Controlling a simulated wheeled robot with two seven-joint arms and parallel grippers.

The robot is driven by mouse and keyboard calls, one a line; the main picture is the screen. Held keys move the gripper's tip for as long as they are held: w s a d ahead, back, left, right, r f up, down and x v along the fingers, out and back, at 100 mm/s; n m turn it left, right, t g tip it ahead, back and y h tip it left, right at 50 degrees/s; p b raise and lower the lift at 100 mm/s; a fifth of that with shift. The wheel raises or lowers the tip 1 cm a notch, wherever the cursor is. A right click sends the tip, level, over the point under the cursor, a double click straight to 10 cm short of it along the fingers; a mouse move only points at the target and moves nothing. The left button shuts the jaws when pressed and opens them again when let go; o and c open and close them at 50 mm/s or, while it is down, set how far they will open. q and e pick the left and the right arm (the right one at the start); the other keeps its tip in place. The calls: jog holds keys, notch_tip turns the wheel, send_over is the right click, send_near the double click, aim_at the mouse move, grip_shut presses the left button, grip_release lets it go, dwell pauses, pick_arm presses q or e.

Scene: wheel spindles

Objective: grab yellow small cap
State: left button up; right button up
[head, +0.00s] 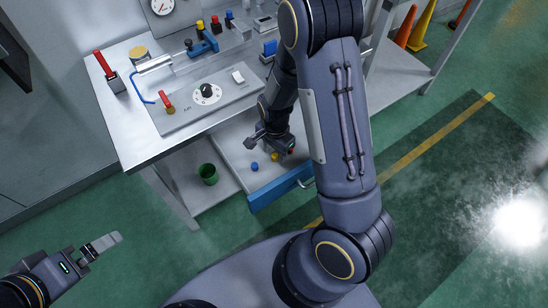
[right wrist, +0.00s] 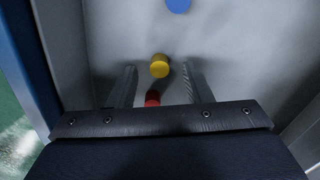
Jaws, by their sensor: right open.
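The small yellow cap (head: 274,156) lies in the open drawer (head: 233,158) of the workbench. In the right wrist view the yellow cap (right wrist: 160,66) shows just beyond and between the fingertip lines. My right gripper (right wrist: 158,80) is open, with its two fingers apart and a small red cap (right wrist: 152,99) seen between them, nearer the palm. In the head view the right gripper (head: 268,143) is over the drawer. A small blue cap (head: 254,167) lies left of the yellow one. My left gripper (head: 103,242) is low at the left, away from the drawer; its finger gap is unclear.
The drawer has a blue front (head: 280,189) and raised side walls. The bench top (head: 128,120) above holds a control panel (head: 207,97) and a red-handled lever (head: 104,66). A green cup (head: 208,174) stands on the lower shelf. Orange cones (head: 405,28) stand at the right.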

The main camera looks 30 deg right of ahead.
jog(key=shift+f, duration=0.7)
grip_shut()
